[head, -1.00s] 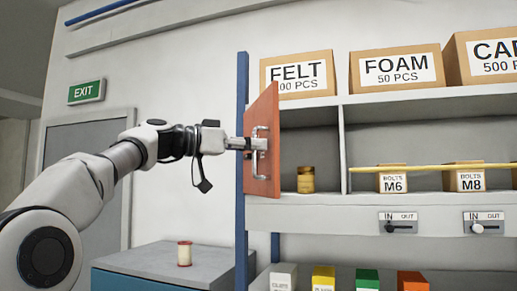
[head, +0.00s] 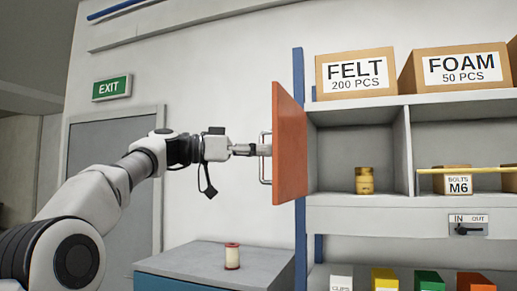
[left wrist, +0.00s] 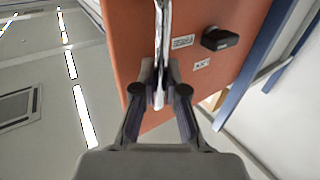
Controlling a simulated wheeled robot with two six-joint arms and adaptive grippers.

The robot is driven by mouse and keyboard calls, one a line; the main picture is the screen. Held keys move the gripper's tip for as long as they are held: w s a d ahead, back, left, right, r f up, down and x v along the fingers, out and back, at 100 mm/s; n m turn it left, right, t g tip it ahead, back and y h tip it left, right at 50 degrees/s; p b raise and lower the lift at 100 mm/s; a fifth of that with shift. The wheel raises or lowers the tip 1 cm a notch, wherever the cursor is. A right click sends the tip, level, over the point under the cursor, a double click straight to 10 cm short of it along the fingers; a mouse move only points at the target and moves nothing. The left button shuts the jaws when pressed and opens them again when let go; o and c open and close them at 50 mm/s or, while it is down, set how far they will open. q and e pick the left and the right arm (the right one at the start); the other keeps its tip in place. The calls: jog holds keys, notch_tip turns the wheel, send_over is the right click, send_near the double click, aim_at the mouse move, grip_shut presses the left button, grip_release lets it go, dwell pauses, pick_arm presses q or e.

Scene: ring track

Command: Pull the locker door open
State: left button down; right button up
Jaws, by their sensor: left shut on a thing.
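The orange locker door (head: 290,145) stands swung open at the left side of its compartment in the head view. Its silver bar handle (head: 264,158) is on the door's left face. My left gripper (head: 262,150) is shut on the handle. In the left wrist view the two fingers of the left gripper (left wrist: 160,90) close on the bar handle (left wrist: 162,40), with the orange door (left wrist: 215,20) behind. A dark latch (left wrist: 220,39) and small labels are on the door. My right gripper is in no view.
The open compartment holds a gold jar (head: 364,180). A blue post (head: 299,200) stands beside the door. A spool (head: 232,256) stands on a low cabinet (head: 200,258) below my left arm. Boxes (head: 355,75) sit on top of the shelf.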

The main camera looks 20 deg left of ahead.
pick_arm(q)
jog(key=shift+a, duration=0.1)
jog(key=c, duration=1.2)
grip_release()
jog(key=shift+w, duration=0.1)
jog(key=v, duration=1.2)
jog(key=shift+w, duration=0.1)
